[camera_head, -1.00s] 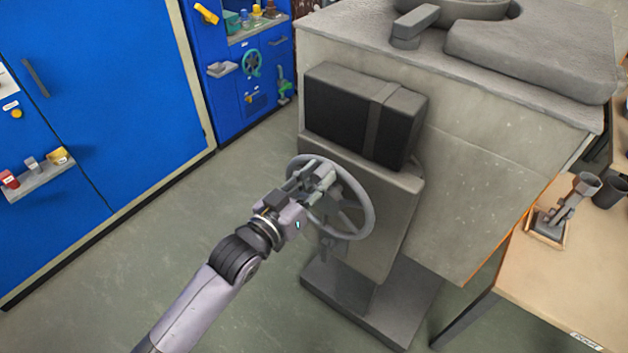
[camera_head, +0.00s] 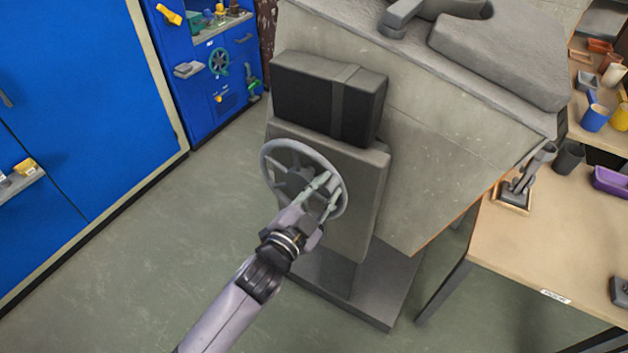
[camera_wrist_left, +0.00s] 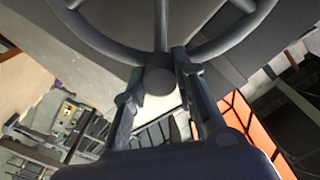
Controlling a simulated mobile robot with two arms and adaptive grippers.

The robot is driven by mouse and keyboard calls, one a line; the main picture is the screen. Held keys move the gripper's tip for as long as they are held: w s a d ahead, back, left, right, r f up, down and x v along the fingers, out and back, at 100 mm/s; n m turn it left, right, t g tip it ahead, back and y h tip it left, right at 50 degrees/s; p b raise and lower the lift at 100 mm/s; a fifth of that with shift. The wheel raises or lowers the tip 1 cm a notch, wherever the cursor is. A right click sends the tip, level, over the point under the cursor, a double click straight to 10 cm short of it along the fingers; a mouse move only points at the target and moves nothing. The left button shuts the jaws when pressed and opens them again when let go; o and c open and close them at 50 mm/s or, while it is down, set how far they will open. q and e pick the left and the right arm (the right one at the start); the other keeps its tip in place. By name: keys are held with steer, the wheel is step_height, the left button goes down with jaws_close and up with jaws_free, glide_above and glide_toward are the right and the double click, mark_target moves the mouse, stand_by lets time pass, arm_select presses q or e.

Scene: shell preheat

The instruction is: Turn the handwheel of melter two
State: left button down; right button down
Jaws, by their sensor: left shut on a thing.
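The grey spoked handwheel (camera_head: 264,166) stands on the front of a grey pedestal below a dark box, on the large grey melter (camera_head: 440,140). No number shows on the melter. My left gripper (camera_head: 327,188) is at the lower right of the wheel, its fingers reaching to the rim. In the left wrist view the gripper (camera_wrist_left: 160,92) has one finger on each side of a round knob (camera_wrist_left: 160,80) at the wheel's rim (camera_wrist_left: 108,45), and is shut on it. My right gripper is not in view.
A wooden table (camera_head: 540,250) with a tool holder stands at the right. Blue cabinets (camera_head: 90,90) stand at the left, one carrying a small green wheel (camera_head: 219,62). The grey floor (camera_head: 170,240) between is clear. The pedestal base (camera_head: 360,295) juts out below the wheel.

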arm_select(q)
step_height(320, 180, down, 13)
steer(key=m+b, duration=0.8)
steer(key=m, duration=0.5)
steer(key=shift+s+d, duration=0.4)
steer(key=shift+d, duration=0.05)
steer(key=shift+f, duration=0.1)
steer(key=c, duration=1.4)
jaws_free()
steer(key=shift+o, duration=0.5)
steer(key=shift+r, duration=0.2)
steer(key=v, duration=1.2)
